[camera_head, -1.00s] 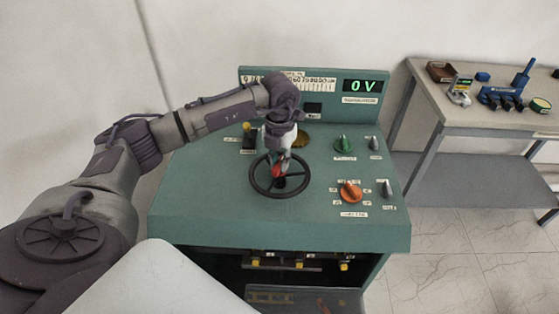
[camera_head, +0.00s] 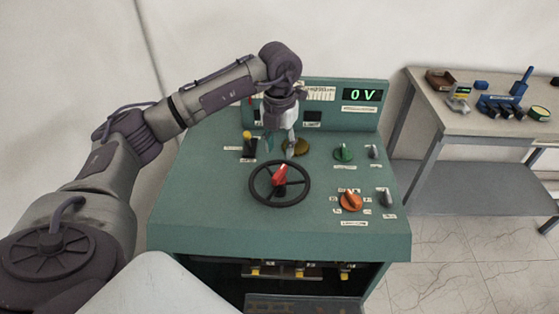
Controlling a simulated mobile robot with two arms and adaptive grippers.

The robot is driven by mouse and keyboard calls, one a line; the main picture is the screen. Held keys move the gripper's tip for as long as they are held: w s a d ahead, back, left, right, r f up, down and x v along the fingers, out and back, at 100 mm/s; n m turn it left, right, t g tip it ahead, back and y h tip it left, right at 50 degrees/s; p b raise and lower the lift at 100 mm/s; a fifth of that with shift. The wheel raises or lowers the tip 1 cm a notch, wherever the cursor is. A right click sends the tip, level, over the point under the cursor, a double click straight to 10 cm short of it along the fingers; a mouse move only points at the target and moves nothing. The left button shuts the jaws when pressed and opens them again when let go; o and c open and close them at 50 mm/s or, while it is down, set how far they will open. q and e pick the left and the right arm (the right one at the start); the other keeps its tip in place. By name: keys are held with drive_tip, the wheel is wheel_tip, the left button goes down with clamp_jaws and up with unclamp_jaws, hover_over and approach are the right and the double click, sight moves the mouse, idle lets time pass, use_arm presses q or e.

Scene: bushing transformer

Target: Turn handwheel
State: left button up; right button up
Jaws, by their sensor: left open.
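The black handwheel (camera_head: 306,194) lies on the sloped top of the green control console (camera_head: 220,207). A red handle (camera_head: 280,175) stands near its middle. My left gripper (camera_head: 279,149) hangs just behind and above the wheel, fingers pointing down. Its fingers are apart with nothing between them, and it appears clear of the wheel and the red handle. My right gripper is not in view.
The console carries a yellow-topped lever (camera_head: 248,142), a green knob (camera_head: 344,152), an orange knob (camera_head: 351,200) and a display reading 0 V (camera_head: 362,95). A grey workbench (camera_head: 440,105) with tools stands at the right.

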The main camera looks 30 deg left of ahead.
use_arm(q)
wheel_tip(320, 180, up, 4)
drive_tip(key=shift+f, duration=0.15)
idle(0.5)
